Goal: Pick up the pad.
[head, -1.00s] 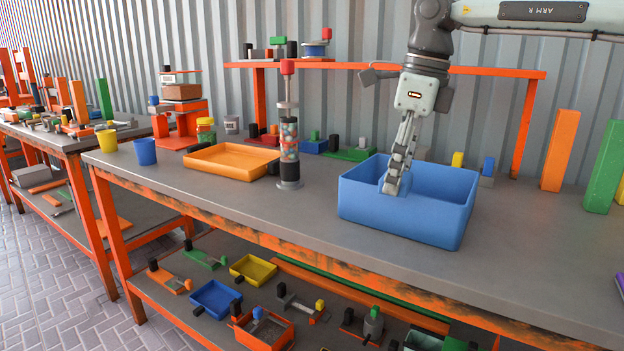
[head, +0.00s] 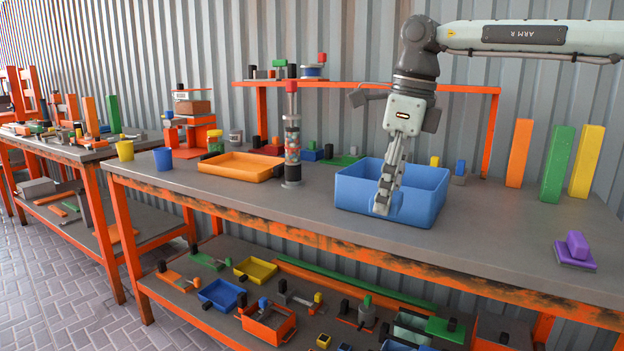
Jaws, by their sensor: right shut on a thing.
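A purple pad (head: 575,250) with a raised block-like grip on a flat grey-edged base sits on the workbench top at the far right in the head view. My right gripper (head: 383,205) points down at the front wall of the blue bin (head: 422,209), left of the pad and well apart from it. Its fingers overlap the bin's front rim and are shut on the wall there; the finger inside is partly hidden. My left gripper is not in view.
Orange (head: 519,153), green (head: 557,164) and yellow (head: 587,162) upright boards stand behind the pad. The bench top between bin and pad is clear.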

